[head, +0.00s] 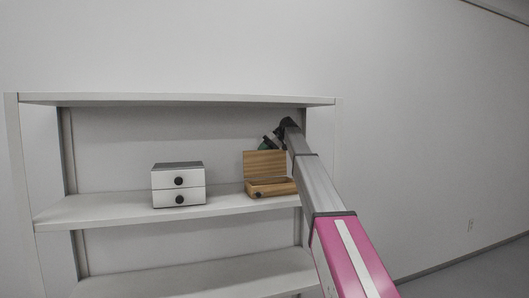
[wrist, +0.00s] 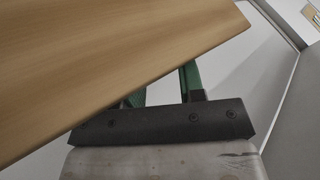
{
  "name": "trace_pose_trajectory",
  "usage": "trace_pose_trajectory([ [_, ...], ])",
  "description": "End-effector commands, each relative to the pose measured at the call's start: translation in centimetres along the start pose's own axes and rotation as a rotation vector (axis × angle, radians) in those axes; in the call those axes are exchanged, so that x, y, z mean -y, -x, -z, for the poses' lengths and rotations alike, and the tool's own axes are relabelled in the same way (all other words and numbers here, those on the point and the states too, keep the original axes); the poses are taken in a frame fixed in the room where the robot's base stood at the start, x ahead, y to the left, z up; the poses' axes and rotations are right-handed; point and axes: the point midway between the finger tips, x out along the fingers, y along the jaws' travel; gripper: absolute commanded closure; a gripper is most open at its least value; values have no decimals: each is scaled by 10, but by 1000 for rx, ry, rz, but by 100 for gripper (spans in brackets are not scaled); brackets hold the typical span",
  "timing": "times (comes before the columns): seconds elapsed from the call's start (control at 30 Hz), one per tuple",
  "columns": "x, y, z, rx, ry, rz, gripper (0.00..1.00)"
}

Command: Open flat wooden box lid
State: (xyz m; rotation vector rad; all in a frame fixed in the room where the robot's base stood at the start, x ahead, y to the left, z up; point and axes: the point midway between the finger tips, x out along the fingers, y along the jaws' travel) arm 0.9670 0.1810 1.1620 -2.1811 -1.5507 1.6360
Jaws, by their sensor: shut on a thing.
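The flat wooden box (head: 272,190) sits on the middle shelf, toward its right end. Its lid (head: 264,163) stands raised, about upright, at the back of the box, and the open inside shows. In the wrist view the lid (wrist: 95,60) is a large, slanted wooden panel that covers part of the green fingers. My gripper (head: 268,144) is at the top edge of the lid, reached from the upper right. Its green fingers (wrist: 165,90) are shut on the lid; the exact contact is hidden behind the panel.
A small white two-drawer unit (head: 179,185) with black knobs stands on the same shelf (head: 110,209), left of the box, with a gap between them. The upper shelf (head: 180,99) runs close above my gripper. The lower shelf (head: 200,278) looks empty.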

Motion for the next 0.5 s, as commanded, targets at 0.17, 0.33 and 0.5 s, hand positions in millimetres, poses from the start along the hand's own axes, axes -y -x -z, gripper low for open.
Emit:
trace_pose_trajectory([
  [0.17, -7, -7, -14, 28, -7, -13, 42],
  [0.33, -6, -6, -12, 26, -7, -14, 42],
  [0.5, -6, -5, -10, 23, -7, -16, 42],
])
